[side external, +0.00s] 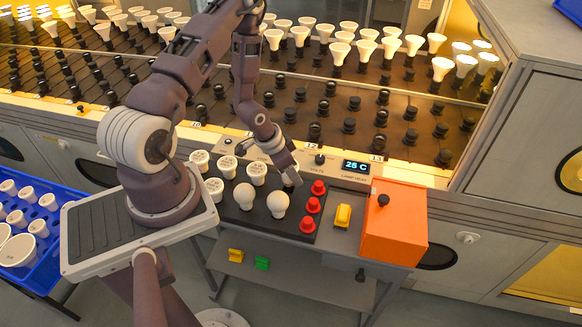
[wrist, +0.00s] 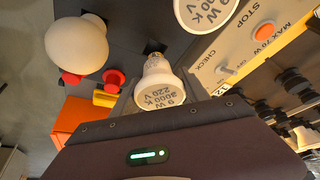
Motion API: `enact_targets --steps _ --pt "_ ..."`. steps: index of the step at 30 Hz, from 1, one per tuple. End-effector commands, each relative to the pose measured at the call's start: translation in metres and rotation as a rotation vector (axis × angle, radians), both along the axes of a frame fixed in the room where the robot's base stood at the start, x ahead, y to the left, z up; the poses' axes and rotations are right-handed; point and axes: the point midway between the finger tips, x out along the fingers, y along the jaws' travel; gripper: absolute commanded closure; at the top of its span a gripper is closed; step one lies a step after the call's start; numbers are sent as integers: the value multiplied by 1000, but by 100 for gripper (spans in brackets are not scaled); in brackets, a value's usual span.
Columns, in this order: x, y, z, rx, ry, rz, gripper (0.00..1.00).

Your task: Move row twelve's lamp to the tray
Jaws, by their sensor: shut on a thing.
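My gripper (side external: 291,179) is low over the right part of the dark tray (side external: 238,214) on the cart, left of the red lamps. In the side view the lamp is mostly hidden by my gripper. The row label 12 (side external: 313,140) is on the rack's front edge, with dark sockets behind it.
The tray holds round white bulbs (side external: 278,204), printed white lamps (side external: 228,164) and red lamps (side external: 312,205). A console with a display (side external: 356,166) stands behind. An orange box (side external: 394,226) and yellow block (side external: 343,215) are at right. A blue crate (side external: 45,262) is at left.

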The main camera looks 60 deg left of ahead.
Motion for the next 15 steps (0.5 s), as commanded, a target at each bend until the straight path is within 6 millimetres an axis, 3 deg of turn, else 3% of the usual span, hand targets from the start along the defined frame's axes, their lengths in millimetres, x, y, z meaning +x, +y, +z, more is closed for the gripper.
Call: enact_targets --steps 15 --pt "0 0 -10 -1 1 0 88"
